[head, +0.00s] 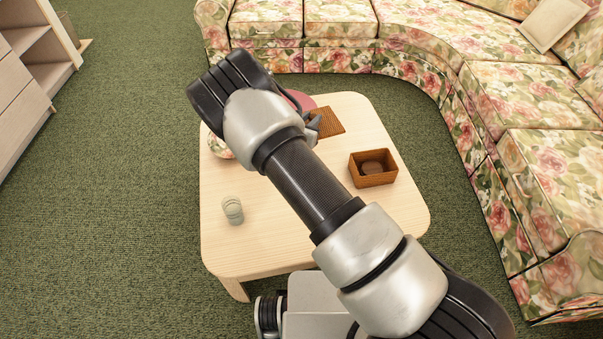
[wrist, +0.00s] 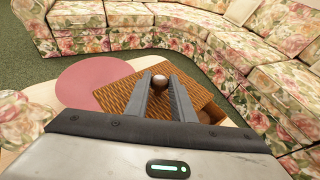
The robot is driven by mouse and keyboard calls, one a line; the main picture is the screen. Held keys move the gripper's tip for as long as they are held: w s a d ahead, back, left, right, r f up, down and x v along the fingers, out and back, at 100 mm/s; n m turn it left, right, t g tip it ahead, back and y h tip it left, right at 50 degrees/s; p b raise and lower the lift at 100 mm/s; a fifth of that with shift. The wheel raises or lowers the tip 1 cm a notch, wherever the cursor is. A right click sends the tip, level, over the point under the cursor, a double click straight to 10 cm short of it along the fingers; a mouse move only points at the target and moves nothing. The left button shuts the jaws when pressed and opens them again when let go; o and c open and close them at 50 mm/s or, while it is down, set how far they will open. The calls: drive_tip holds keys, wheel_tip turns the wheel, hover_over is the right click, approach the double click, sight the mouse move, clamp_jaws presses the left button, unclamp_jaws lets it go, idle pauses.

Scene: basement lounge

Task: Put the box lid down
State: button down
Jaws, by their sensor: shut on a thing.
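The box lid (wrist: 118,94) is a flat brown woven square with a round knob (wrist: 159,82). My gripper (wrist: 160,84) is shut on the lid by the knob, with one finger on each side of it. In the head view part of the lid (head: 330,121) shows beyond my gripper (head: 313,127), over the far part of the table; the rest is hidden by my arm. I cannot tell whether the lid touches the table. The brown open box (head: 373,181) stands on the table to the right, with a dark round thing (head: 372,167) inside.
The pale wooden table (head: 265,245) also bears a glass (head: 232,210) at the left, a patterned bowl (head: 219,148) partly behind my arm, and a pink round mat (wrist: 88,80) beside the lid. A floral sofa (head: 420,68) curves around the back and right.

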drive_tip(key=shift+w+a+f+n+t+y+b, duration=0.15)
drive_tip(key=shift+w+a+f+n+y+b, duration=1.05)
drive_tip(key=shift+f, duration=3.8)
drive_tip(key=shift+w+a+f+m+t+h+b, duration=0.15)
drive_tip(key=shift+w+a+f+m+t+b, duration=0.2)
drive_tip(key=shift+f+b, duration=3.25)
drive_tip(key=shift+w+a+f+n+y+b, duration=0.3)
drive_tip(key=shift+w+a+f+n+y, duration=0.4)
drive_tip(key=shift+f, duration=5.65)
drive_tip(key=shift+s+a, duration=0.1)
drive_tip(key=shift+s, duration=0.1)
drive_tip(key=shift+f, duration=0.45)
drive_tip(key=c, duration=1.5)
unclamp_jaws()
